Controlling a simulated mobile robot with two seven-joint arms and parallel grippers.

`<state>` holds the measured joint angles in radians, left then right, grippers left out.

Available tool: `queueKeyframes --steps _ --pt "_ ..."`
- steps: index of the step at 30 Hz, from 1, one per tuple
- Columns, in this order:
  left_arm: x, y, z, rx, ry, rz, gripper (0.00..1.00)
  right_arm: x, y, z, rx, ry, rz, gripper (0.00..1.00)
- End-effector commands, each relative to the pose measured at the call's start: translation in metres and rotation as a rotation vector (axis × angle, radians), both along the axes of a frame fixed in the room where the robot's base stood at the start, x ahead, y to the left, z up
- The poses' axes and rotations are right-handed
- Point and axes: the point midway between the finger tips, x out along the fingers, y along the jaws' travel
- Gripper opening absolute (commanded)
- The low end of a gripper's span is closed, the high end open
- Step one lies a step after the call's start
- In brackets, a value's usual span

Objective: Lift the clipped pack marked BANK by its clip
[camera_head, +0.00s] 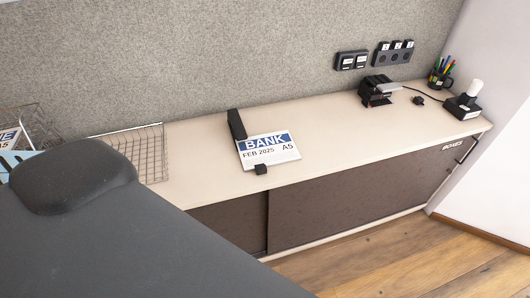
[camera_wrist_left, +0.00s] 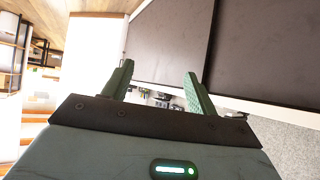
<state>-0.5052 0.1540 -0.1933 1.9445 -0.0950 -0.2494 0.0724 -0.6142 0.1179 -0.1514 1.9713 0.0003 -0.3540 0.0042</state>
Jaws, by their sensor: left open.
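The clipped pack marked BANK (camera_head: 266,150), white with a blue band and the text FEB 2025 and A5, lies flat on the low cabinet. A long black block (camera_head: 236,124) stands at its far left corner and a small black piece (camera_head: 261,169) sits at its front edge. I cannot tell which of these is the clip. My left gripper (camera_wrist_left: 158,69) shows only in the left wrist view, with its two green fingers apart and nothing between them. It is away from the pack, which that view does not show. My right gripper is in neither view.
The pale cabinet top (camera_head: 330,128) is clear right of the pack. A wire basket (camera_head: 150,152) stands to its left. A black device (camera_head: 375,91), a pen cup (camera_head: 440,76) and a white-topped item (camera_head: 474,88) stand at the right. A grey felt panel (camera_head: 200,55) rises behind.

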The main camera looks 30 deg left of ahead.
Motion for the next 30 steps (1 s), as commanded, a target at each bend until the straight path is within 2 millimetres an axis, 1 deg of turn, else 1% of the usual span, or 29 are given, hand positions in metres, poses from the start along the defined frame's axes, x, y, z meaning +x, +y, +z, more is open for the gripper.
queueKeyframes --steps 1,2,3,5,6,9,12,15,18,22,24,26,29,30 --pt "0.025 -0.006 0.006 0.006 -0.081 -0.035 0.58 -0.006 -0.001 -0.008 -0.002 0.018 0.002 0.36" --pt "0.041 -0.011 0.012 0.008 -0.137 -0.057 0.58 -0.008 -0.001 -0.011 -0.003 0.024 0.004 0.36" --pt "0.061 -0.018 0.022 0.007 -0.215 -0.094 0.58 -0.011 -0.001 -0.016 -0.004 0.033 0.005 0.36" --pt "0.090 -0.031 0.038 0.005 -0.335 -0.158 0.58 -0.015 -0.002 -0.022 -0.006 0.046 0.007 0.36" --pt "0.107 -0.041 0.050 0.002 -0.413 -0.206 0.58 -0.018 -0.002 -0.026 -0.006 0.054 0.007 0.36" --pt "0.141 -0.066 0.078 -0.005 -0.595 -0.343 0.58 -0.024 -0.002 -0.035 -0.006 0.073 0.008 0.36" --pt "0.163 -0.091 0.103 -0.008 -0.754 -0.507 0.58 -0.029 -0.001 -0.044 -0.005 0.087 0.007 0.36" --pt "0.176 -0.114 0.122 -0.004 -0.884 -0.694 0.58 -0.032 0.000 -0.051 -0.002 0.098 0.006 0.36" --pt "0.183 -0.132 0.131 0.016 -0.975 -0.901 0.58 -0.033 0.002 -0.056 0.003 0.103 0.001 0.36" --pt "0.189 -0.144 0.130 0.072 -1.026 -1.188 0.58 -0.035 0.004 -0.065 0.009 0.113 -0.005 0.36" --pt "0.192 -0.144 0.124 0.118 -1.018 -1.343 0.58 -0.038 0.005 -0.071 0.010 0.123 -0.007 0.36" --pt "0.197 -0.138 0.116 0.170 -0.990 -1.474 0.58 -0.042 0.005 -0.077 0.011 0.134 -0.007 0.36" --pt "0.209 -0.120 0.102 0.275 -0.895 -1.676 0.58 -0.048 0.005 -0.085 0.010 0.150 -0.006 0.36" --pt "0.216 -0.110 0.097 0.325 -0.844 -1.749 0.58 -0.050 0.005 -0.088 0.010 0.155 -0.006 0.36"
